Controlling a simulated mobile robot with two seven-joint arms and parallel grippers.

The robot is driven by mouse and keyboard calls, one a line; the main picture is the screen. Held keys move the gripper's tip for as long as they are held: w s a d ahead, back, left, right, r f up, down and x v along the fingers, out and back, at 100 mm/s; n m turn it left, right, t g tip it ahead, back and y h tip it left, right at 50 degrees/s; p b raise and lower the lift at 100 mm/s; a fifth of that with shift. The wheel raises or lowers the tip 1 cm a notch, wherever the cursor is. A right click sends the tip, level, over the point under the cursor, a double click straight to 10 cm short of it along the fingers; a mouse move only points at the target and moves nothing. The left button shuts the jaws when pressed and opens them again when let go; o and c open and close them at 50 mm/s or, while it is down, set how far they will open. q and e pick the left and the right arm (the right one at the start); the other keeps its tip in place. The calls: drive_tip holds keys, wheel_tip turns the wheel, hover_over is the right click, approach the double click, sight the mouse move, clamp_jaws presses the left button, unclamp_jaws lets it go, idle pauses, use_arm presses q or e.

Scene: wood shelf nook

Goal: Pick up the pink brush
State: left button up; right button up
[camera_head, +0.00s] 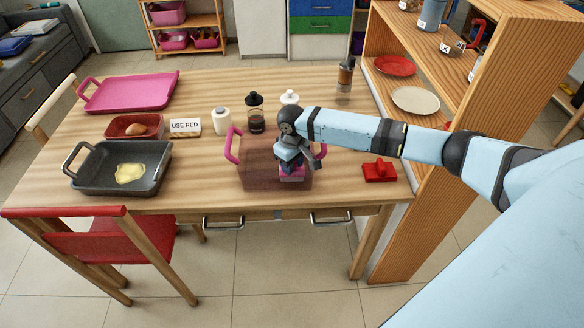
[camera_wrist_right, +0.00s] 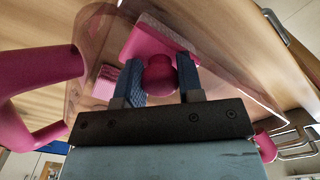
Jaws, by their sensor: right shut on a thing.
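The pink brush (camera_head: 292,174) is at the front right of a brownish see-through tray (camera_head: 258,178) with pink handles. In the right wrist view the brush shows a round knob (camera_wrist_right: 160,76) and a flat pink block (camera_wrist_right: 150,38). My right gripper (camera_head: 290,160) points down over the tray, its two blue fingers (camera_wrist_right: 160,82) shut on the knob. I cannot tell whether the brush touches the tray. A smaller pink piece (camera_wrist_right: 104,82) shows beside it; I cannot tell what it is. My left gripper is out of view.
A red brush-like thing (camera_head: 380,171) lies to the right, near a wooden shelf (camera_head: 491,61). Bottles and a jar (camera_head: 256,121) stand behind the tray. A grey pan (camera_head: 88,180), a red dish (camera_head: 118,122), a sign (camera_head: 185,127) and a pink tray (camera_head: 128,92) are left.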

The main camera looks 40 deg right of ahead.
wheel_tip(320, 180, up, 19)
drive_tip(key=p, duration=0.1)
drive_tip(key=shift+o, duration=0.7)
drive_tip(key=shift+a+p, duration=0.1)
drive_tip(key=shift+p, duration=0.2)
drive_tip(key=shift+c, duration=0.2)
